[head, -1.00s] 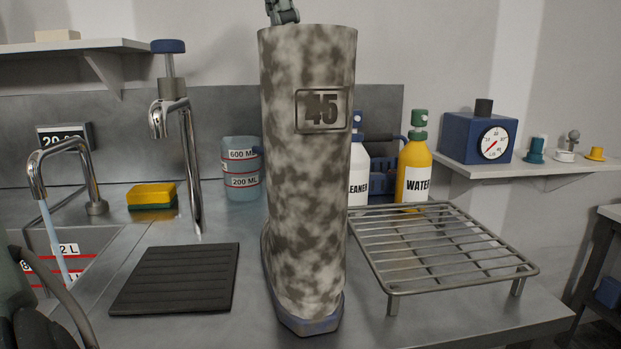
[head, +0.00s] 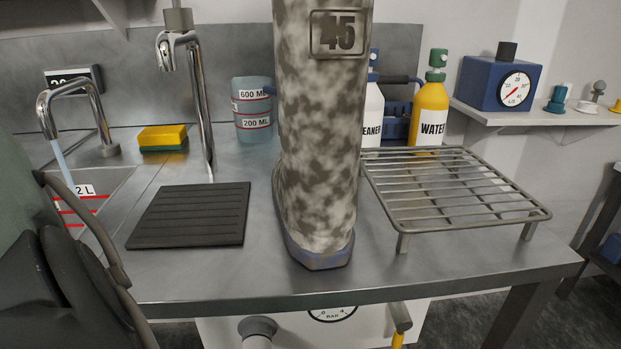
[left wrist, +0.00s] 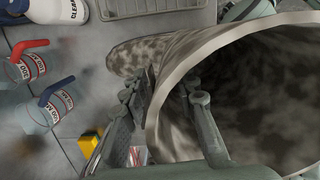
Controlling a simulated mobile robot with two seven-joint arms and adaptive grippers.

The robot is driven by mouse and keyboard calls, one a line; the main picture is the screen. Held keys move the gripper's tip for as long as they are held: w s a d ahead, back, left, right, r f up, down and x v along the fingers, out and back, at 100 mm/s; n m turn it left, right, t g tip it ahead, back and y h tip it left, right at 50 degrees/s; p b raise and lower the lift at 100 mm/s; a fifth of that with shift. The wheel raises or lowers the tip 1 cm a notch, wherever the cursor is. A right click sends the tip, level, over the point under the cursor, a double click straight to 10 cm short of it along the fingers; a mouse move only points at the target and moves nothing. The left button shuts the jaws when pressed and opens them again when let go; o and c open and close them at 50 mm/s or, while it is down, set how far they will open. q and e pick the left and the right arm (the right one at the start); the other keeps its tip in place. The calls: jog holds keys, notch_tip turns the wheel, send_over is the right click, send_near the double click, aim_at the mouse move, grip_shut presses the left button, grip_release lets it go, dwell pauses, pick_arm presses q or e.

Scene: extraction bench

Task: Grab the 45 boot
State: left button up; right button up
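The 45 boot (head: 320,150) is tall, mottled grey and cream, with a dark 45 on its shaft. It stands upright on the bench, and its top is cut off in the head view. In the left wrist view I look down on the boot (left wrist: 270,90) and into its wide opening. My left gripper (left wrist: 165,92) straddles the rim there, one finger inside the boot and one outside. The fingers look apart, with the wall between them; firm contact is not clear. My right gripper is not in view.
A wire rack (head: 455,190) stands right of the boot, with a cleaner bottle (head: 373,115) and a yellow water bottle (head: 430,115) behind. A black mat (head: 190,215), sink taps (head: 200,110), a sponge (head: 163,138) and a beaker (head: 252,110) are left of it.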

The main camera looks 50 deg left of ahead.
pick_arm(q)
grip_shut()
jog(key=shift+r, duration=0.2)
dwell(0.4)
